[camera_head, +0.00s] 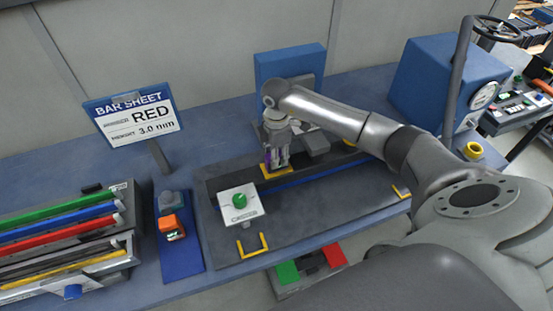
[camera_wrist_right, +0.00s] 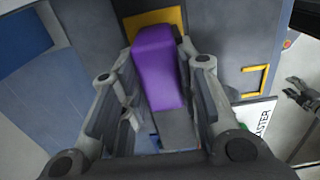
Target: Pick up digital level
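An orange-red device with a small green-lit display (camera_head: 172,228), which looks like the digital level, stands on a blue mat (camera_head: 181,262) left of the dark work plate. My right gripper (camera_head: 277,160) is well to its right, pointing down over a yellow-marked spot (camera_head: 277,172). In the right wrist view, a purple block (camera_wrist_right: 160,70) lies between the fingers of my right gripper (camera_wrist_right: 155,50). I cannot tell whether they press on it. What looks like my left gripper (camera_wrist_right: 300,92) shows small at that view's right edge. The head view does not show it.
A box with a green button (camera_head: 240,203) sits on the dark plate (camera_head: 320,196), near a yellow bracket (camera_head: 253,246). A grey object (camera_head: 169,199) is behind the device. Coloured bars (camera_head: 60,232) lie in a rack at left. A sign (camera_head: 133,118) stands behind.

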